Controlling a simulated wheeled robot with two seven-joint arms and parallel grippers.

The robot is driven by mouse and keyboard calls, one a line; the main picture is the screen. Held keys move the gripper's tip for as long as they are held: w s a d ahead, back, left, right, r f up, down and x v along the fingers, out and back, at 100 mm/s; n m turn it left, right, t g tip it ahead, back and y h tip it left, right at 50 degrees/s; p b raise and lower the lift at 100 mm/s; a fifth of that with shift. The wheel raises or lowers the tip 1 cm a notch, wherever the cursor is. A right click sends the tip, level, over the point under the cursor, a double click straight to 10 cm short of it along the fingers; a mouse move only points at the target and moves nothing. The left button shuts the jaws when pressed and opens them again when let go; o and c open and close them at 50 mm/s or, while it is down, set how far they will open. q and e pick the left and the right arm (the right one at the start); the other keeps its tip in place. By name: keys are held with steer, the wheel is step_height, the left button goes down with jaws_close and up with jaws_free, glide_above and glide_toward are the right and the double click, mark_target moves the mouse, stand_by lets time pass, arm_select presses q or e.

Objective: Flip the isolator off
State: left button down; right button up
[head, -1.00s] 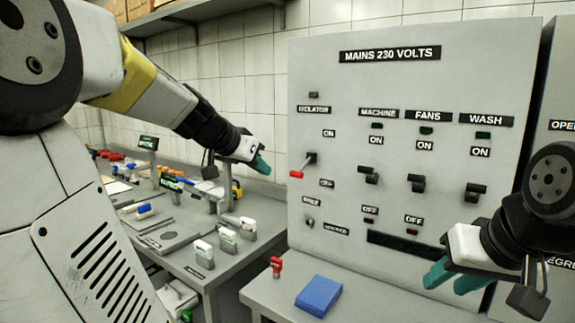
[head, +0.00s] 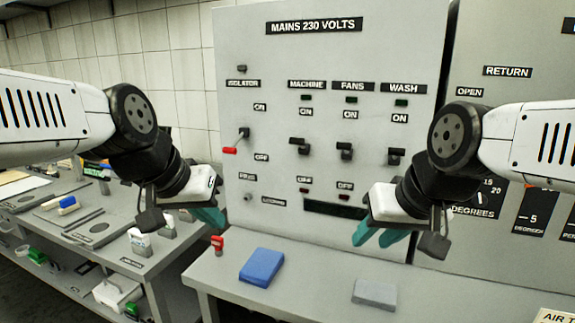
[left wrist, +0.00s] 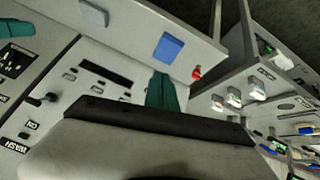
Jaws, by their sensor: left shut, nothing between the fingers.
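The isolator lever (head: 231,150), with a red tip, sticks out from the grey mains panel (head: 270,60) in the head view, under the ISOLATOR label (head: 243,83) and between the ON and OFF labels. Its red end hangs down to the left. My left gripper (head: 210,216) is shut and empty, below and left of the lever, apart from it. Its teal fingers show together in the left wrist view (left wrist: 162,92); the lever cannot be made out there. My right gripper (head: 376,237) is in front of the panel's lower right, its teal fingers apart and empty.
Black MACHINE (head: 298,146), FANS (head: 345,151) and WASH (head: 396,156) switches sit right of the isolator. A red padlock-like item (head: 217,243), a blue block (head: 262,267) and a grey block (head: 375,293) lie on the bench below. A cluttered table stands left.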

arm_select(q)
steer(key=s+f, duration=0.2)
step_height(320, 180, up, 17)
steer(key=m+t, duration=0.2)
steer(key=m, duration=0.1)
glide_above(228, 149)
steer(key=s+a, duration=0.4)
steer(key=s, duration=0.7)
steer(key=x, duration=1.3)
steer(key=shift+d+f, duration=0.15)
steer(key=shift+f, duration=0.2)
steer(key=shift+f, duration=0.1)
steer(key=shift+w+f, duration=0.2)
steer(key=shift+f, duration=1.05)
steer(key=shift+r, duration=0.1)
